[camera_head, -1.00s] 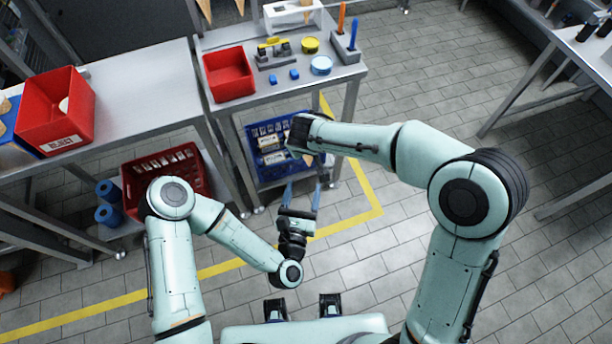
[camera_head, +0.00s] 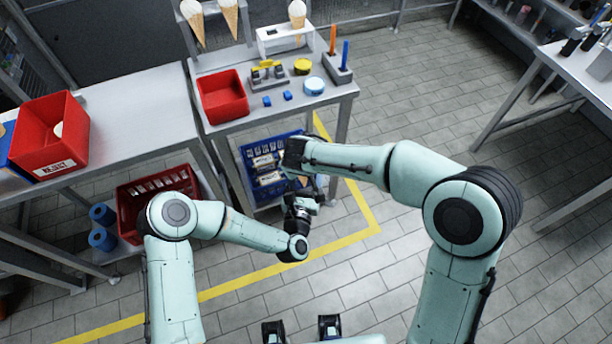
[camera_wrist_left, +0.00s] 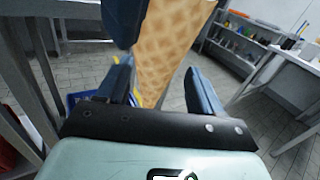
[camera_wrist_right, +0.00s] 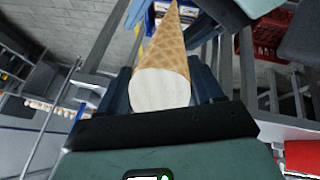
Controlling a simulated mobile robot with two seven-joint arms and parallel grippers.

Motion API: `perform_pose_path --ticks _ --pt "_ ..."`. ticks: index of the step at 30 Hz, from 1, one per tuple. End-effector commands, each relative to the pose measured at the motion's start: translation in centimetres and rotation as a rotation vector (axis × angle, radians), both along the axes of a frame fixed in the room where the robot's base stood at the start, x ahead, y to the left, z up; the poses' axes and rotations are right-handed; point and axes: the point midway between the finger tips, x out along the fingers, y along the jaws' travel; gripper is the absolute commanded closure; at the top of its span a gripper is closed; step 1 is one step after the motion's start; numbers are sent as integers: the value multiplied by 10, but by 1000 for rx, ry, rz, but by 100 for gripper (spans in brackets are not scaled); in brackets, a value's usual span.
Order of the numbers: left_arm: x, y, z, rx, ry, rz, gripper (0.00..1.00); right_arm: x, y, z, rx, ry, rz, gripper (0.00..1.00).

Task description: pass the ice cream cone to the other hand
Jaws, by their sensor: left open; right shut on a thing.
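The ice cream cone, a tan waffle cone with a white top, shows large in the right wrist view (camera_wrist_right: 165,65). My right gripper (camera_wrist_right: 165,85) is shut on it near the white end. In the left wrist view the cone's waffle side (camera_wrist_left: 168,45) rises between the open fingers of my left gripper (camera_wrist_left: 160,85), with a dark finger of the right gripper above. Whether the left fingers touch the cone cannot be told. In the head view my left gripper (camera_head: 303,190) is just below my right gripper (camera_head: 290,165), and the cone is mostly hidden.
A table with a red bin (camera_head: 222,97), a cone rack (camera_head: 284,38) and small tools stands ahead. A blue crate (camera_head: 262,150) sits on its lower shelf behind the grippers. A red reject bin (camera_head: 45,140) is at left.

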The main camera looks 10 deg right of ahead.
Motion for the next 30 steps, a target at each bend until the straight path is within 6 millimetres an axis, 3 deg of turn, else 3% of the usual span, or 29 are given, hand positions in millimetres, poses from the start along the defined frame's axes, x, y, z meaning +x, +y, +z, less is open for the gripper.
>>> perform_pose_path --ticks 2,6,9,10,12,23,30 --pt "0 0 0 0 0 0 37 0 0 0 0 -1 0 51" --pt "0 0 0 0 0 -1 79 0 0 0 1 0 1 51" --pt "-1 -1 0 0 -1 -2 78 0 1 0 2 -1 1 52" --pt "-1 -1 1 -1 -2 -2 78 0 1 0 2 -1 2 25" --pt "-1 -1 1 -1 -2 -2 78 0 1 0 1 0 2 5" --pt "0 0 0 0 -1 0 78 -2 1 4 1 -2 1 5" --pt "0 0 0 0 -1 0 78 -22 3 40 1 -6 2 5"
